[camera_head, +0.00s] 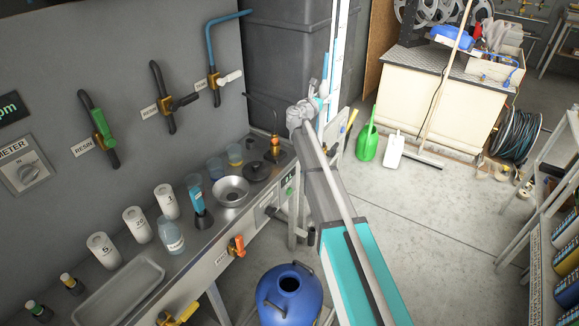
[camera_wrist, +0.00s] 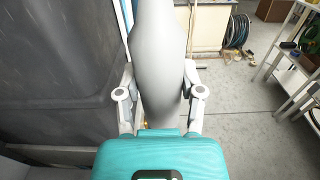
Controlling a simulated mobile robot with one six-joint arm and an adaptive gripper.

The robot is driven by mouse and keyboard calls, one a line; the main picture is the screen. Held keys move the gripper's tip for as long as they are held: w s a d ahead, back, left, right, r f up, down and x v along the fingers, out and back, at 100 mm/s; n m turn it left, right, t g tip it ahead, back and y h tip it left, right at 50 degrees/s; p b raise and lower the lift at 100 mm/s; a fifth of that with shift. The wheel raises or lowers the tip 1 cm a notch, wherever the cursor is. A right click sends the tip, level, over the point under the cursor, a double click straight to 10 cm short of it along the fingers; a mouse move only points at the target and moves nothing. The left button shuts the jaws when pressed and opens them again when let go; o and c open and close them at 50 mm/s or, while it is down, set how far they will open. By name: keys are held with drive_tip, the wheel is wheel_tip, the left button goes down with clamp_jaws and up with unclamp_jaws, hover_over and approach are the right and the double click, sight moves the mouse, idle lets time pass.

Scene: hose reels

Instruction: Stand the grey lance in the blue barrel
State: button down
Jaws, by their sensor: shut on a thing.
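The blue barrel (camera_head: 301,306) stands upright at the bottom middle of the head view, beside the bench's near end. Its round top opening is visible and its lower part is cut off by the picture edge. My gripper (camera_wrist: 160,93) shows in the wrist view with one finger on each side of the grey lance (camera_wrist: 158,50). It is shut on the lance, whose pale grey body runs up the middle of the wrist view. The lance's far end is out of that picture.
A bench (camera_head: 205,240) at the left carries cups, bottles and a funnel. A green can (camera_head: 367,142) and a white can (camera_head: 393,152) stand on the floor. A broom (camera_head: 438,95) leans on the white cabinet. Shelving is at the right. Floor between is clear.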

wheel_tip(320, 180, up, 22)
drive_tip(key=p, duration=2.1)
drive_tip(key=shift+s, duration=0.1)
